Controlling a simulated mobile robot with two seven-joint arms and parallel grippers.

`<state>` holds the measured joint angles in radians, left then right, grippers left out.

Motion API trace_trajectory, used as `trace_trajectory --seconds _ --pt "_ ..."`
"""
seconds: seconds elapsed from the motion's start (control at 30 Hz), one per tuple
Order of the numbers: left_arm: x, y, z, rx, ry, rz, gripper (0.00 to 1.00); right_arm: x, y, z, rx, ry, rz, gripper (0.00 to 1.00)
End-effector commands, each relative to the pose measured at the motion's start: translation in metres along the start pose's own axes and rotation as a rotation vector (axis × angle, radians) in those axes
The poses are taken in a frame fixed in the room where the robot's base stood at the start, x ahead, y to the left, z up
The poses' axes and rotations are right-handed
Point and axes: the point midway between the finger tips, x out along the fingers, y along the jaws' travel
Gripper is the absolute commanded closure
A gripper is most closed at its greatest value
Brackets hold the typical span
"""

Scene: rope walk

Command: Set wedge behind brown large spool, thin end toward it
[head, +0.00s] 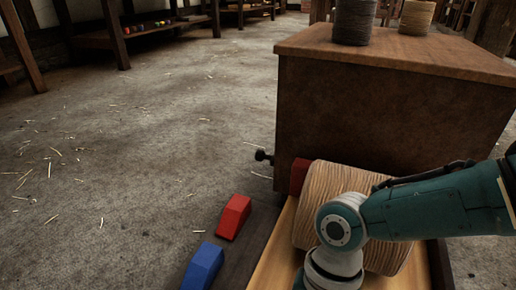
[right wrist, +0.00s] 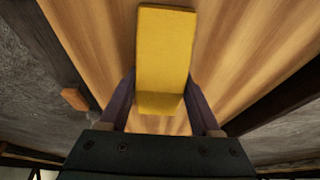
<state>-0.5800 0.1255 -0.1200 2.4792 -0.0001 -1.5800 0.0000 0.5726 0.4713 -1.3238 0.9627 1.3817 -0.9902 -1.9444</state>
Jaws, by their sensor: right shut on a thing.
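A large light-brown, ribbed spool (head: 318,195) lies on its side on a wooden ramp (head: 275,256) in the head view, partly covered by my right arm. My right gripper (right wrist: 160,82) shows in the right wrist view, shut on a yellow wedge (right wrist: 165,50) above or on the light wood. I cannot tell whether the wedge touches the wood. The spool is not in the right wrist view, and the wedge is hidden in the head view. My left gripper is not in view.
A red wedge (head: 234,216) and a blue wedge (head: 203,265) sit on the dark strip left of the ramp. A red block (head: 299,176) is at the spool's far side. A brown chest (head: 390,120) carries a dark spool (head: 354,20) and a tan one (head: 416,16).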

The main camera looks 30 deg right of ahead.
Motion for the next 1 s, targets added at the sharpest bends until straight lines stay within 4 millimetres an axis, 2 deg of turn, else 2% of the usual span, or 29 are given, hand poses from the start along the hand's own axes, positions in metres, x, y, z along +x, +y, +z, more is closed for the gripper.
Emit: trace_trajectory --seconds 0.23,0.27,0.5,0.83,1.0 --pt "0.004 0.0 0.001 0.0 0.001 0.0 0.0 0.004 0.0 0.002 0.0 0.001 0.0 1.0" --pt "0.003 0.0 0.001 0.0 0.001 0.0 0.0 0.003 0.0 0.001 0.001 0.0 0.0 0.33" --pt "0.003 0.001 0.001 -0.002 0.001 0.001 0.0 0.002 0.0 0.001 0.0 0.0 -0.001 0.06" --pt "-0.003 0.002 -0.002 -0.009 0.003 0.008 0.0 -0.003 0.0 -0.001 0.0 0.0 0.0 0.05" --pt "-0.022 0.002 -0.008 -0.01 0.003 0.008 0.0 -0.034 0.0 -0.003 0.001 0.0 0.001 0.05"
